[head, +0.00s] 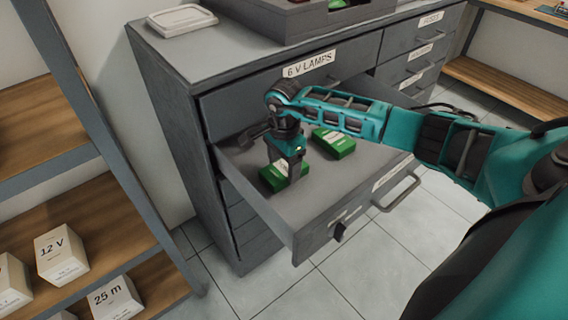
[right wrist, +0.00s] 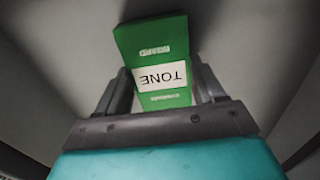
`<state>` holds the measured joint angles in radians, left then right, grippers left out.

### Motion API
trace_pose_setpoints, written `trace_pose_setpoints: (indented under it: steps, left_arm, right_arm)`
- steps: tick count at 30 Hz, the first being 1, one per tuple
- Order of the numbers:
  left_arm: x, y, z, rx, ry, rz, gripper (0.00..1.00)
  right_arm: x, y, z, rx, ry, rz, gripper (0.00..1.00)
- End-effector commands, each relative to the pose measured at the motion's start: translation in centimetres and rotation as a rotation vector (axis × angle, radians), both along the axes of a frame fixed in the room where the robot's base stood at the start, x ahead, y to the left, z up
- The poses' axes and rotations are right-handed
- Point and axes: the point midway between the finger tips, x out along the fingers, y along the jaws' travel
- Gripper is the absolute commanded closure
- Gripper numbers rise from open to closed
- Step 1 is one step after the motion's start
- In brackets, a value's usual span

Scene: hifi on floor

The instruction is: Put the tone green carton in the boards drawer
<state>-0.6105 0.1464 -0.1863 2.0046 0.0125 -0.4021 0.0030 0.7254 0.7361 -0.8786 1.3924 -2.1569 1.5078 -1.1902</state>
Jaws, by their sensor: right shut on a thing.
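The tone green carton (head: 272,178) is in the open drawer (head: 313,211), toward its left end. In the right wrist view the carton (right wrist: 157,50) shows a white label reading TONE, upside down, between my two fingers. My right gripper (head: 287,173) points down into the drawer and is shut on this carton. I cannot tell whether the carton touches the drawer floor. A second green carton (head: 335,143) lies in the drawer, further back and to the right, apart from the held one. The open drawer's front label is too small to read. My left gripper is not in view.
The grey cabinet (head: 160,70) has a closed drawer labelled 6 V LAMPS (head: 309,63) above the open one. A shelf (head: 105,215) at left holds white boxes.

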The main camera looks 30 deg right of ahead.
Motion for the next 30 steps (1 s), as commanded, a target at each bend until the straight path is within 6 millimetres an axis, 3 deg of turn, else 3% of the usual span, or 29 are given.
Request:
trace_pose_setpoints:
  steps: [4, 5, 12, 23, 30]
  left_arm:
    - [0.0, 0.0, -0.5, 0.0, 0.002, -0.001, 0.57]
    - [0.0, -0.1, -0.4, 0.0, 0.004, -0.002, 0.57]
    - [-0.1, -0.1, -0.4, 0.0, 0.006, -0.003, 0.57]
    - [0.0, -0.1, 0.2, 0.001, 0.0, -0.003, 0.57]
    - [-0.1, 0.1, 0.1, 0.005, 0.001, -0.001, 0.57]
  right_arm:
    - [0.0, 0.0, -0.4, 0.0, -0.001, 0.0, 0.65]
    - [0.0, 0.0, -0.3, 0.0, 0.0, 0.0, 0.3]
    - [0.0, 0.0, -0.3, 0.0, 0.0, 0.0, 0.07]
    - [0.0, 0.0, 0.4, -0.001, 0.0, 0.0, 0.06]
    - [0.1, -0.1, 5.1, -0.003, -0.004, 0.001, 0.06]
